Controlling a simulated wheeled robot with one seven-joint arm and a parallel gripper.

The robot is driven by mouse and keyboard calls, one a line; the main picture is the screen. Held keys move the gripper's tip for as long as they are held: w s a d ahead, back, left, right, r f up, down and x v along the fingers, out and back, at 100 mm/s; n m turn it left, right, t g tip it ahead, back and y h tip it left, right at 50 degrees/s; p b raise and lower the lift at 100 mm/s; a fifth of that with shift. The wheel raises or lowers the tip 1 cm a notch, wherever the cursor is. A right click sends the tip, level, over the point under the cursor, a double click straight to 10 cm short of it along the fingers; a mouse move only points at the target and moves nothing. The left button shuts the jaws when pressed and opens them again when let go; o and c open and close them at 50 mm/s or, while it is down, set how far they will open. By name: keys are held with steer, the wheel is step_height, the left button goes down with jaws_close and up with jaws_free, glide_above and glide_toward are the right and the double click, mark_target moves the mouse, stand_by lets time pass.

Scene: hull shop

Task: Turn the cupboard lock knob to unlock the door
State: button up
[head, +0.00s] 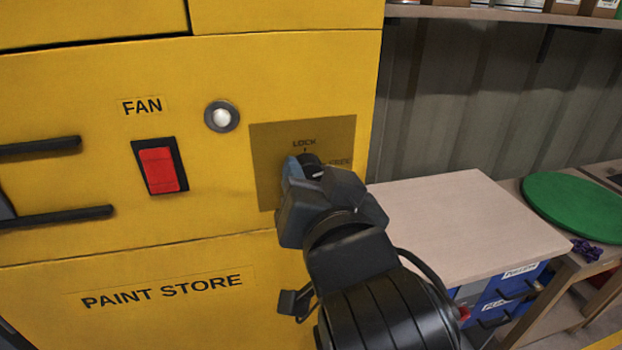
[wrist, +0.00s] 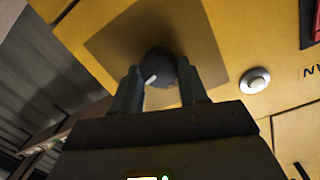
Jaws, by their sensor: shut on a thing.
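The yellow paint store cupboard (head: 210,85) fills the left and middle of the head view. A darker plate (head: 268,140) on its front is marked "LOCK" at the top and has a partly hidden word at the right. The dark round lock knob (head: 309,161) sits on this plate, mostly covered by my gripper in the head view. In the wrist view the knob (wrist: 158,66) shows with a white pointer mark near its lower left edge. My gripper (wrist: 157,92) is shut on the knob, one finger on each side of it.
A red fan switch (head: 160,170) and a round white button or lamp (head: 221,116) are left of the plate. Black handles (head: 55,216) stick out at the far left. A bench (head: 470,225) and a green disc (head: 575,205) are at the right.

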steer(key=shift+f+m, duration=0.1)
steer(key=shift+m, duration=1)
steer(key=o, duration=1.1)
steer(key=shift+c, duration=0.2)
steer(key=b+v, duration=0.1)
steer(key=v, duration=0.6)
steer(key=shift+s+d, duration=0.25)
steer(key=shift+s, duration=0.15)
